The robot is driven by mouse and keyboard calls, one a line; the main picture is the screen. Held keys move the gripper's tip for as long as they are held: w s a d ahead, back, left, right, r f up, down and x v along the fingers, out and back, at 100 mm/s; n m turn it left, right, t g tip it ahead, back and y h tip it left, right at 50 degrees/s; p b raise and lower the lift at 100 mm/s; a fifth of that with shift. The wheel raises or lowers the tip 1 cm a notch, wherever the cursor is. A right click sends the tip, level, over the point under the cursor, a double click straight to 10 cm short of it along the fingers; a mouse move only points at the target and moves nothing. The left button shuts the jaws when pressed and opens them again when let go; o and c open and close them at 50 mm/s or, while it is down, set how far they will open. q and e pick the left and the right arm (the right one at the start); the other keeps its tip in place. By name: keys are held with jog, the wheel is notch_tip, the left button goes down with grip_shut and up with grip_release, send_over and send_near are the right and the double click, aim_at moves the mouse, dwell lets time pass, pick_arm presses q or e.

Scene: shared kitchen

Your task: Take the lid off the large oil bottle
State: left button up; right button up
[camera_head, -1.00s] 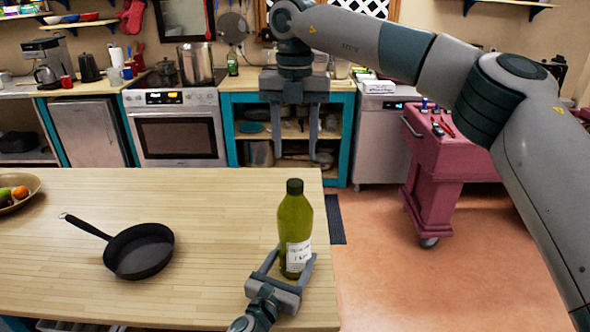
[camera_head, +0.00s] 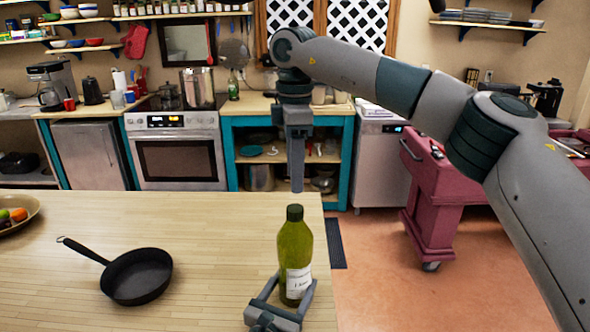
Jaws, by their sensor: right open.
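The large oil bottle (camera_head: 295,245) is green with a dark green lid (camera_head: 295,212) and a white label. It stands upright near the right edge of the wooden counter. My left gripper (camera_head: 292,287) comes from below in the picture, with its fingers on either side of the bottle's lower part, closed around it. My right gripper (camera_head: 297,185) points straight down above the lid, apart from it. It is seen edge-on, so one finger hides the other. It is open and empty.
A black frying pan (camera_head: 137,278) lies on the counter (camera_head: 205,235), left of the bottle. A fruit bowl (camera_head: 22,220) is at the far left. Behind are a stove (camera_head: 178,150), a teal shelf unit (camera_head: 342,160) and a red cart (camera_head: 435,205).

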aim_at(295, 208)
jog(key=shift+m, duration=0.7)
jog(key=shift+f, duration=0.1)
jog(key=shift+f, duration=3.9)
jog(key=shift+c, duration=0.7)
jog(key=c, duration=0.9)
jog(key=shift+c, duration=0.3)
